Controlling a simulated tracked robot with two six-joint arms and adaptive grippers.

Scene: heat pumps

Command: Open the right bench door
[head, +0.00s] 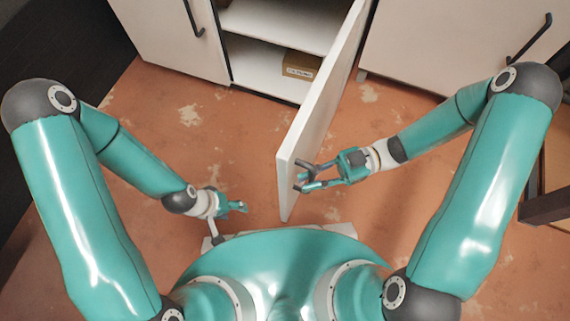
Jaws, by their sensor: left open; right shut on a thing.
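The white bench door (322,95) in the middle of the head view stands swung wide open, its free edge pointing towards me. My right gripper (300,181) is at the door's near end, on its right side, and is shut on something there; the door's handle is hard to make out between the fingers. My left gripper (243,207) is open and empty, low above the floor, to the left of the door and apart from it.
Behind the door is an open cabinet with white shelves (262,78) and a cardboard box (300,66). A closed door with a dark handle (194,18) is at left, and another panel with a dark handle (529,38) at right. Brown floor (190,115) lies free at left.

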